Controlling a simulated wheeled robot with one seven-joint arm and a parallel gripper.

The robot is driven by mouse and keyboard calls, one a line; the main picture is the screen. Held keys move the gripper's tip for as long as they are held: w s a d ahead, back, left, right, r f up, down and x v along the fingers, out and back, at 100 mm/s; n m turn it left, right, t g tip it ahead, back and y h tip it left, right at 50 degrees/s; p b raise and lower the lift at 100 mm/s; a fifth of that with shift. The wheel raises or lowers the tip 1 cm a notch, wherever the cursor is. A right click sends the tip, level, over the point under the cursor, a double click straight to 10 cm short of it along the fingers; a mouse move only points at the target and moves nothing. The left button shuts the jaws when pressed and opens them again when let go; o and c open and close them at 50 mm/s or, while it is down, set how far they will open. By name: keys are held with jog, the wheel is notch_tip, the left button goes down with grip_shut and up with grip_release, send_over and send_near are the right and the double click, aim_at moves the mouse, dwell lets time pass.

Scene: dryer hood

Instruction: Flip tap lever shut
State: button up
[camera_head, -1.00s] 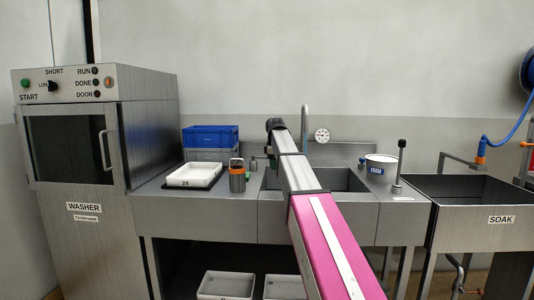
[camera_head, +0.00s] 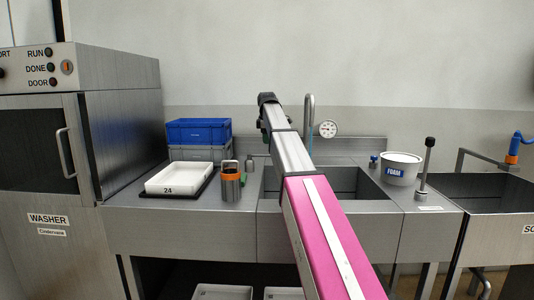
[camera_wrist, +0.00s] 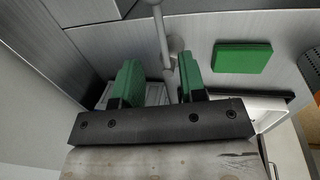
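The tap (camera_head: 309,112) is a grey curved spout rising behind the sink, right of my arm. A thin bluish streak shows below its spout. Its lever is not clear in the head view, where my arm covers part of the tap area. In the wrist view a slim grey rod with a rounded joint (camera_wrist: 176,44) stands just beyond my fingers; I cannot tell whether it is the lever. My gripper (camera_wrist: 161,82) is open, with its two green fingertips apart and nothing visibly held. In the head view its dark end (camera_head: 267,99) is left of the spout.
The sink basin (camera_head: 352,183) lies under my arm. Left of it stand an orange-topped canister (camera_head: 231,184), a white tray (camera_head: 178,178) and a blue crate (camera_head: 199,131). Right are a FOAM tub (camera_head: 401,168) and an upright black-knobbed lever (camera_head: 427,165). A green block (camera_wrist: 242,57) shows in the wrist view.

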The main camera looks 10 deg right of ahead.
aim_at(265, 156)
jog(key=f, duration=0.2)
jog(key=w+f, duration=0.1)
jog(key=f, duration=0.4)
jog(key=shift+w+d+f, duration=0.15)
jog(key=shift+w+f, duration=0.05)
jog(key=shift+f, duration=0.05)
grip_shut()
